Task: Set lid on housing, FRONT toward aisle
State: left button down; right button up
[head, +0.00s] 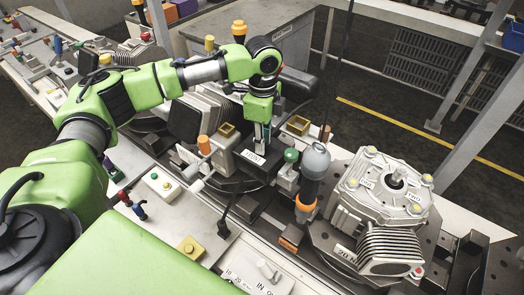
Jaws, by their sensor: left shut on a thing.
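My left gripper (262,136) points down over the middle of the conveyor, shut on a dark flat part with a white label (252,157). This part looks like the lid, and the small label seems to read FRONT and faces the near side. The gripper hides the far part of it. I cannot tell whether it rests on something below or hangs just above. A grey cast-metal housing (350,222) with bolts, fins and a shaft stands on a dark fixture to the right, apart from the gripper. My right gripper is not in view.
A grey-black tool with an orange ring (313,172) stands upright between gripper and housing. Clamps with green and orange knobs (291,155) crowd the fixture. Grey posts and a yellow floor line (430,137) are behind.

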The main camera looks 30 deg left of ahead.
pick_arm(q)
jog(key=shift+s+f, duration=0.1)
jog(key=shift+f, duration=0.1)
jog(key=c, duration=1.7)
grip_release()
notch_tip(320, 180, up, 12)
